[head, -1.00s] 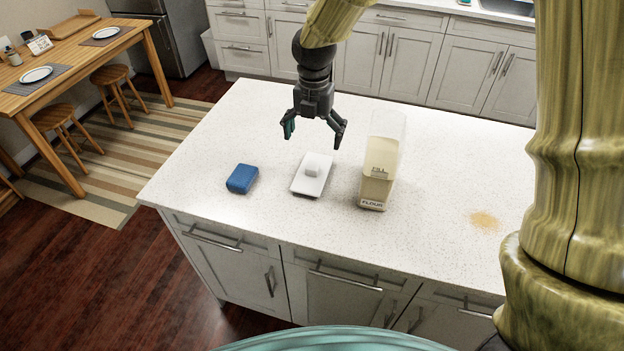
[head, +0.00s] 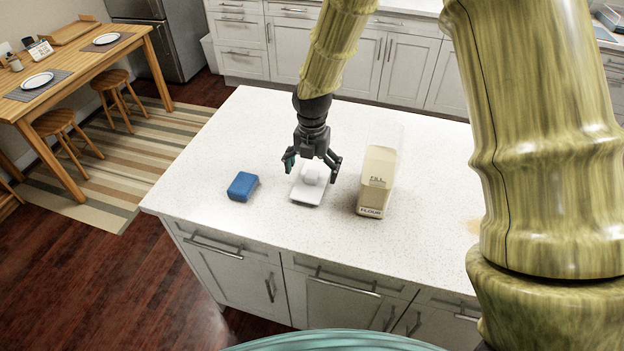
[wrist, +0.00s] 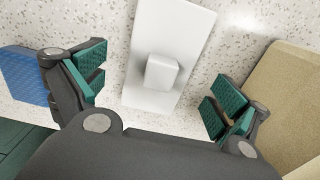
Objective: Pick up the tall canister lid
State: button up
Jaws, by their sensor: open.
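The canister lid (head: 299,194) is a white rectangular plate with a raised block-shaped knob, lying flat on the counter with its knob up. It also shows in the wrist view (wrist: 172,28), with the knob between my fingers. My gripper (head: 312,167) is open above the lid, one finger to each side of the knob, touching neither. The tall canister (head: 376,182), clear and part filled with pale flour, stands upright and uncovered just right of the lid. In the wrist view the canister (wrist: 283,100) is close beside my right finger.
A blue sponge or block (head: 242,186) lies left of the lid on the speckled white counter (head: 255,125). The counter behind and in front of the lid is clear.

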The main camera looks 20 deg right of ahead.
jog(key=shift+f, duration=1.25)
jog(key=c, duration=1.1)
